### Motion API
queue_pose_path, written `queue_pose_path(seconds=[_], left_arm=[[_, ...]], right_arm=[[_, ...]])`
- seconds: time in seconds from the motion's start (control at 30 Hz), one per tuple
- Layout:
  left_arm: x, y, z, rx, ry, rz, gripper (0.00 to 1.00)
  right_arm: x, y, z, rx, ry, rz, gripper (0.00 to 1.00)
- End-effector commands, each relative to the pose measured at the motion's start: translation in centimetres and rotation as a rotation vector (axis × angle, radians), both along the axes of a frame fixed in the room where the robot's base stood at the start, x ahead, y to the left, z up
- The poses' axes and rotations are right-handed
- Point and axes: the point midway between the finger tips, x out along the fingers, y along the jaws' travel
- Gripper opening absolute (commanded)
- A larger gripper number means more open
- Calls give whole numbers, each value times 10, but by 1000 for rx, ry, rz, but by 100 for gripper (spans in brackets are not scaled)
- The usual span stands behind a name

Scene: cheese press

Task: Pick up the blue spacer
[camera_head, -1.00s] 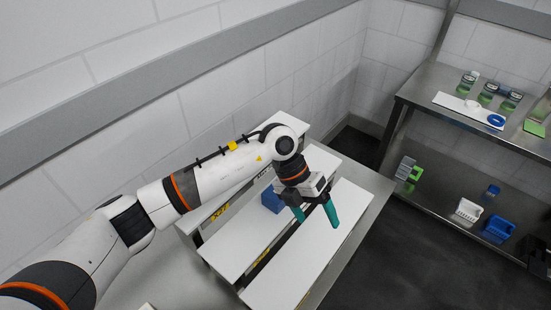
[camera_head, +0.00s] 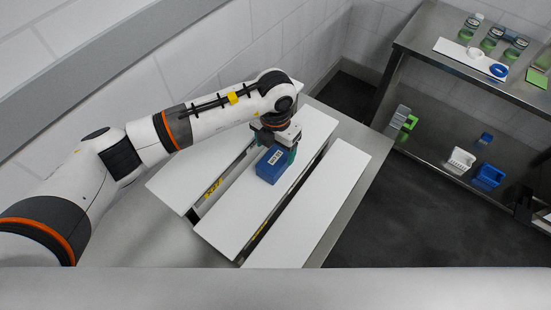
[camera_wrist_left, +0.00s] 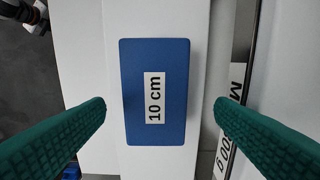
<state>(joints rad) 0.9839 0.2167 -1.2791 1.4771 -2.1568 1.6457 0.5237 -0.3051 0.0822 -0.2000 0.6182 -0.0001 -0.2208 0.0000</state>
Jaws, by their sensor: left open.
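The blue spacer (camera_head: 272,164) is a block with a white label, lying on the middle white board in the head view. In the left wrist view the spacer (camera_wrist_left: 158,60) shows its label "10 cm" and lies between the two green fingers. My left gripper (camera_wrist_left: 160,108) is open, with a finger on either side of the spacer and a visible gap to each. In the head view the left gripper (camera_head: 276,142) is right at the spacer's far end, pointing down, its fingers partly hidden. My right gripper is not in view.
White boards (camera_head: 310,215) lie side by side on a metal table (camera_head: 375,150), with gaps and yellow-marked labels between them. A metal shelf (camera_head: 420,60) at the right holds jars, a white tray and a blue ring, with baskets below. A wall runs behind my arm.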

Motion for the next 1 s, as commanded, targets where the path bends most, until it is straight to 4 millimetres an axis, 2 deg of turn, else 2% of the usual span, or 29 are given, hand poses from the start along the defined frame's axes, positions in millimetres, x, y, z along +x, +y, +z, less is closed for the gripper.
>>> queue_pose_path(seconds=[0.2,0.33,0.63,0.93,1.0], left_arm=[[-8,-1,-27,1,6,0,78],[-7,-1,-45,0,3,2,78],[-6,-1,-51,-1,1,0,78],[-6,-1,-50,-1,1,0,29],[-6,-1,-50,-2,0,0,26]], right_arm=[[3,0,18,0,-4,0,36],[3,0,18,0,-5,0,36],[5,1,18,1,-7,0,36],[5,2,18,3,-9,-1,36],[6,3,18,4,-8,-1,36]])
